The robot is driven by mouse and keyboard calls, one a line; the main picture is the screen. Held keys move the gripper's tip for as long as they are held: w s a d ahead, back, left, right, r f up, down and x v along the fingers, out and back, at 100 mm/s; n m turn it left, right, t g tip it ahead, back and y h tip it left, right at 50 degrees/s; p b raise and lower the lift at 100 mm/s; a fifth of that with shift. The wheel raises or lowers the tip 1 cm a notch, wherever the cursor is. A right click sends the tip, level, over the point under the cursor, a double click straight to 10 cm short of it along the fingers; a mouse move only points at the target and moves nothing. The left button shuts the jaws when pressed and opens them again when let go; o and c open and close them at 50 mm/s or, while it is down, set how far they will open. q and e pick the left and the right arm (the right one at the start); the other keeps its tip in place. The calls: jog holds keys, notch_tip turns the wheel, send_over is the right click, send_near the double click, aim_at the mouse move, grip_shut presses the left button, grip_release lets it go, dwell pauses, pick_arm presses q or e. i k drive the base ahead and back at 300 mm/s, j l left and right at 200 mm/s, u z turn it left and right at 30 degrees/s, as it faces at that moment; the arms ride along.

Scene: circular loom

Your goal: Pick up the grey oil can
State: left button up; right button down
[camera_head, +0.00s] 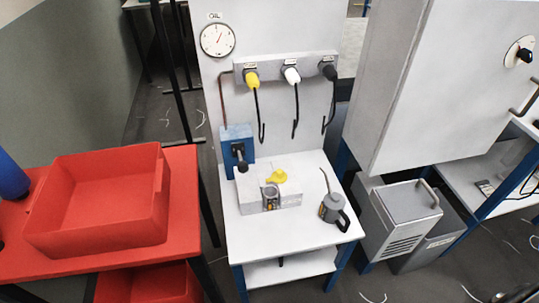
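The grey oil can (331,208) stands upright near the right front corner of the small white table (290,236). Its thin spout rises and leans to the upper left, and its dark handle is on the right side. Nothing touches it that I can see. Neither my left nor my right gripper can be made out in the head view.
A light grey block (251,202) with a yellow part (278,177) and a blue box (231,135) stand left of the can. Yellow, white and black plugs with hooked cables hang behind. A red bin (100,238) stands left; a large grey cabinet (425,75) overhangs right.

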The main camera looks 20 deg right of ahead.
aim_at(332, 204)
jog(key=l+z, duration=0.1)
jog(key=z, duration=1)
